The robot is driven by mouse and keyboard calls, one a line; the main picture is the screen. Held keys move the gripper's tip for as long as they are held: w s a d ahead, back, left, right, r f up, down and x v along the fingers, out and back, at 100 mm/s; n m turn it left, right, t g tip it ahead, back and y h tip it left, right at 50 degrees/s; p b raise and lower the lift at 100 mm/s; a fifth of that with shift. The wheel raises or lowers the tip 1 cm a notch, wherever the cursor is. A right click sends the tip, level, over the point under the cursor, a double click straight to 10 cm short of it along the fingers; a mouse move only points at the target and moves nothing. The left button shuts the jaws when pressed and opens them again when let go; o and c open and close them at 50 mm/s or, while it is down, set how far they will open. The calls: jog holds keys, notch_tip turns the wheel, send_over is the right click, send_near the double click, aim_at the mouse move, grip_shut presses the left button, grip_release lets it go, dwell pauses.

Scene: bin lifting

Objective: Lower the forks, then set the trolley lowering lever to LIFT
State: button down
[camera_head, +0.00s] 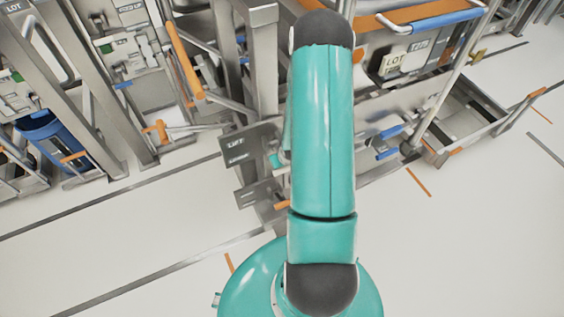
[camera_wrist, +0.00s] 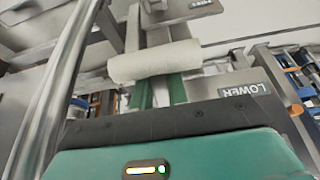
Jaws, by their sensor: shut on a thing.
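In the wrist view my gripper (camera_wrist: 158,92) has its two green fingers closed around the lever, just under its pale cylindrical grip (camera_wrist: 155,62). The grip lies crosswise beyond the fingers, and a grey bar runs on behind it. A LOWER label (camera_wrist: 245,90) sits to the right of the fingers, and a second, upside-down label is cut off at the top. In the head view a grey plate with a LIFT label (camera_head: 236,144) stands left of my arm. The lever and my fingers are mostly hidden behind my arm there. I cannot make out the forks.
A low metal trolley frame (camera_head: 470,115) is at the right. A shiny upright tube (camera_wrist: 55,85) is close on the left in the wrist view. The near floor is clear.

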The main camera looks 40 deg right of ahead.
jog(key=shift+s+a+f, duration=0.1)
jog(key=shift+s+f, duration=0.45)
grip_release()
jog(key=shift+a, duration=0.1)
jog(key=shift+w+a, duration=0.1)
jog(key=shift+r, duration=0.1)
jog(key=shift+w+r, duration=0.1)
jog(key=shift+r, duration=0.3)
jog(key=v, duration=1.3)
